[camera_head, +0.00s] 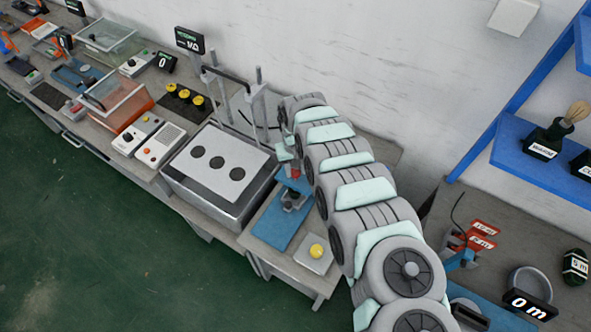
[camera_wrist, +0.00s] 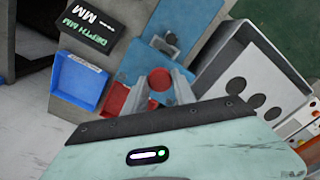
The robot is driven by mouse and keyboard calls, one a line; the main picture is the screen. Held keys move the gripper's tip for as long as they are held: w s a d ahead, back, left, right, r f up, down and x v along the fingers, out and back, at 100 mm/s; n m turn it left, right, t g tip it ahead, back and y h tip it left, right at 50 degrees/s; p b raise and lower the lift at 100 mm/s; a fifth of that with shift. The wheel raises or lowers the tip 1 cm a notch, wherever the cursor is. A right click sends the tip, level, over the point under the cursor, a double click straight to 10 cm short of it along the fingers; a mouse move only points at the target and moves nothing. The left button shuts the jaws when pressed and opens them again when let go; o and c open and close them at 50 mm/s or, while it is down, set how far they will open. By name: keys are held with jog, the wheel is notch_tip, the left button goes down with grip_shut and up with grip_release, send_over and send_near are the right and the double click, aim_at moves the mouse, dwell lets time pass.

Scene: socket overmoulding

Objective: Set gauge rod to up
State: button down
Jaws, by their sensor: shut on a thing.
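A depth gauge stands on a blue base plate (camera_head: 279,227) at the bench end, below my arm in the head view. Its red part (camera_head: 294,171) shows just left of my arm. In the wrist view a round red knob (camera_wrist: 160,79) sits over the blue plate (camera_wrist: 142,62); I take it for the top of the gauge rod. My gripper (camera_wrist: 161,88) is shut on this red knob, one finger at each side. The rod below the knob is hidden, so its height cannot be told. My arm hides most of the gripper in the head view.
A black "DEPTH MM" display (camera_wrist: 83,40), a blue tray (camera_wrist: 80,84) and a red tray (camera_wrist: 115,98) lie left of the gauge in the wrist view. A grey box with a three-hole plate (camera_head: 222,165) stands close beside it. A yellow button (camera_head: 316,250) is at the bench edge.

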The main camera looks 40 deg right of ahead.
notch_tip(320, 180, up, 2)
jog(key=shift+r+p, duration=0.15)
jog(key=shift+p, duration=0.3)
jog(key=c, duration=1)
grip_release()
notch_tip(320, 180, up, 11)
jog(key=shift+f+b, duration=0.2)
jog(key=shift+b, duration=0.55)
